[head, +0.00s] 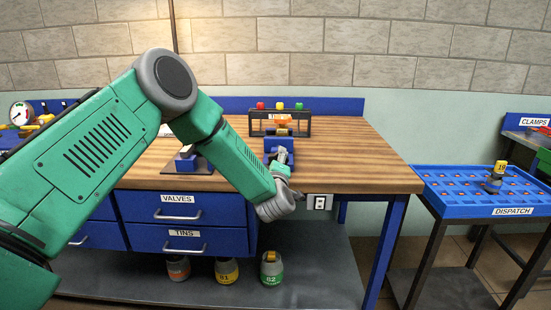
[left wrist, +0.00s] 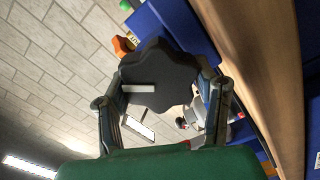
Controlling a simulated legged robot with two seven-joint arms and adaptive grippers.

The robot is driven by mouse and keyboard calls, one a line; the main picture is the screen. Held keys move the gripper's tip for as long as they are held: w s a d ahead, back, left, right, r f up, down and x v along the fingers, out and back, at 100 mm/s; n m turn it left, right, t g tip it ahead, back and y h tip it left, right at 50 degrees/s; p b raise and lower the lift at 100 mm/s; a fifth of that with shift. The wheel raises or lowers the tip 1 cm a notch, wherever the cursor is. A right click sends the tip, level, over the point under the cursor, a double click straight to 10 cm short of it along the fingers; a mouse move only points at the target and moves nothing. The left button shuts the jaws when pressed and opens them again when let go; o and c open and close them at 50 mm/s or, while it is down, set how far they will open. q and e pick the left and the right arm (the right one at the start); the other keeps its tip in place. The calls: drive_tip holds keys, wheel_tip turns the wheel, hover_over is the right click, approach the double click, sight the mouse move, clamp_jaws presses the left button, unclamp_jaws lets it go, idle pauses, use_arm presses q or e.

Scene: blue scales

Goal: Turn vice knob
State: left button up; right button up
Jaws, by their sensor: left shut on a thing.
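The blue vice (head: 277,143) stands near the front edge of the wooden workbench, partly hidden behind my left gripper. My left gripper (head: 284,156) reaches it from the front left. In the left wrist view, a black lobed knob (left wrist: 160,72) with a pale bar mark sits between my two fingers. The left gripper (left wrist: 162,88) is shut on this knob, one finger at each side. The vice's blue body (left wrist: 172,25) shows behind the knob. In the head view the knob is hidden by the gripper. My right gripper is not in view.
The workbench (head: 350,160) is clear to the right of the vice. A rack (head: 280,120) with red, yellow and green knobs stands behind it. A blue block on a plate (head: 188,162) lies to the left. A blue dispatch tray (head: 480,205) stands at the right.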

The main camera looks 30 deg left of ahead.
use_arm(q)
drive_tip(key=shift+d+f+m+p, duration=0.2)
drive_tip(key=shift+m+p, duration=0.2)
drive_tip(key=shift+m, duration=0.7)
drive_tip(key=shift+d+f+m+p, duration=0.2)
drive_tip(key=shift+m+p, duration=0.2)
drive_tip(key=shift+m, duration=0.7)
drive_tip(key=shift+a, duration=0.1)
drive_tip(key=o, duration=1.2)
drive_tip(key=shift+a+r, duration=0.1)
drive_tip(key=shift+r, duration=0.05)
drive_tip(key=shift+s, duration=0.1)
drive_tip(key=v, duration=1.1)
drive_tip(key=shift+s+d, duration=0.2)
drive_tip(key=shift+s, duration=0.05)
